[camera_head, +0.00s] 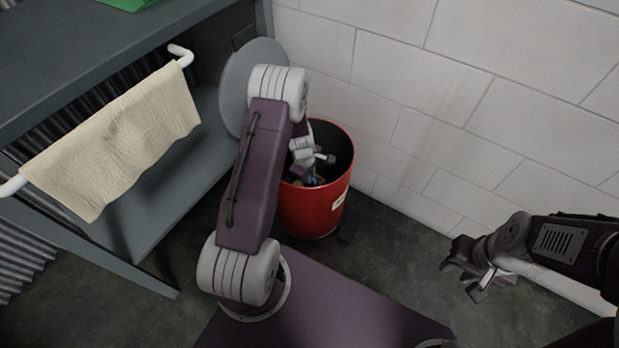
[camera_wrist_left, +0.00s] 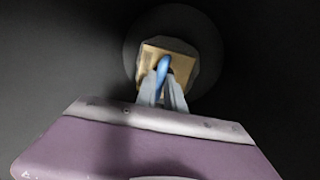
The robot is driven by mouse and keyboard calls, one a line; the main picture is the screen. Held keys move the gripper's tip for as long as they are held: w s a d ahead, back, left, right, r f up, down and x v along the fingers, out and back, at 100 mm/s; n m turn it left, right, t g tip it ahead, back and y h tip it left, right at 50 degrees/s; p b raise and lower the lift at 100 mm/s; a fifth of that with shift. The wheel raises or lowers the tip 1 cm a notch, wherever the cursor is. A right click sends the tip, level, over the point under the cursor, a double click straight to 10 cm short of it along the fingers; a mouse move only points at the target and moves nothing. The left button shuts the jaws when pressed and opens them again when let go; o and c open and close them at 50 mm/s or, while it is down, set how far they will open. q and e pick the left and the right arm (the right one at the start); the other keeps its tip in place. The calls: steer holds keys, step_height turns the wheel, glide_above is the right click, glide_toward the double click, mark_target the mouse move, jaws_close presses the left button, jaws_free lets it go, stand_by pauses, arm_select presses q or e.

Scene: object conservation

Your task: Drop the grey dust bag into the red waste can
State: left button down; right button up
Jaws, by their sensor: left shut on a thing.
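The red waste can (camera_head: 312,213) stands on the floor near the white wall, partly behind my left arm. My left gripper (camera_head: 310,174) is inside its mouth, pointing down. In the left wrist view the gripper (camera_wrist_left: 161,92) is shut on the blue tab of what looks like the grey dust bag (camera_wrist_left: 208,68), which has a tan square plate on top. In the head view only small tan and blue bits show below the gripper. I cannot tell whether the bag touches the can's bottom. My right gripper (camera_head: 470,282) appears open and empty above the floor at right.
A grey workbench (camera_head: 150,225) stands at left, with a cream cloth (camera_head: 112,147) over its white rail. A round grey disc (camera_head: 243,85) stands at the bench's end beside the can. A white block wall (camera_head: 440,90) is close behind.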

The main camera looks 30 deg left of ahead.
arm_select(q)
steer(key=shift+f+b, duration=0.5)
steer(key=shift+f, duration=0.1)
steer(key=c, duration=1.4)
jaws_free()
steer(key=shift+c, duration=0.2)
step_height(320, 180, up, 13)
steer(key=s+p, duration=0.2)
steer(key=p, duration=0.7)
steer(key=s+d+r+m, duration=0.5)
steer(key=s+r+m, duration=0.2)
steer(key=m, duration=0.1)
steer(key=s+d+r+m+g, duration=0.1)
steer(key=s+d+r+m, duration=0.4)
steer(key=s+r+m, duration=0.2)
steer(key=shift+s+m, duration=0.8)
steer(key=shift+m, duration=0.2)
steer(key=shift+r, duration=0.2)
